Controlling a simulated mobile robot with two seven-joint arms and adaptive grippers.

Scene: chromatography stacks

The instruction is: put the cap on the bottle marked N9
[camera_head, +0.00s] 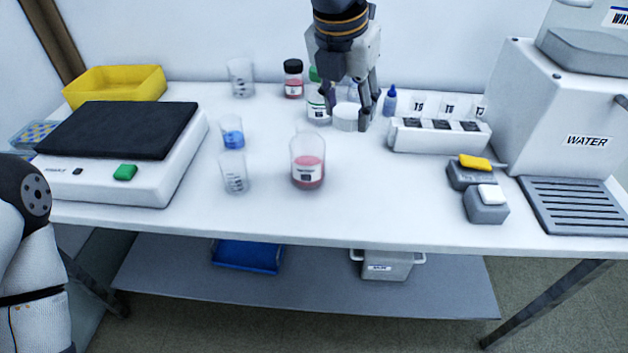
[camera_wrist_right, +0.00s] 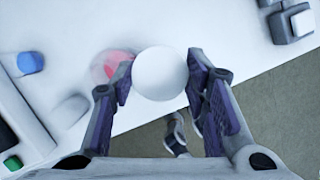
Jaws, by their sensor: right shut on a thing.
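My right gripper (camera_head: 352,116) is shut on a white round cap (camera_head: 346,121), held near the back middle of the table. In the right wrist view the cap (camera_wrist_right: 160,74) sits between the fingers of the gripper (camera_wrist_right: 160,82). A bottle with a green cap (camera_head: 317,103) stands just left of the gripper, partly hidden by it. A bottle with a black cap and red contents (camera_head: 293,79) stands further left. Another pale vessel is partly hidden behind the fingers. I cannot read the mark N9 on any bottle. My left gripper is out of view.
A labelled beaker of pink liquid (camera_head: 308,164) stands in front of the gripper. Smaller beakers (camera_head: 233,178) are to its left. A small blue bottle (camera_head: 389,101) and a white rack (camera_head: 438,140) are to the right. The front middle of the table (camera_head: 380,205) is clear.

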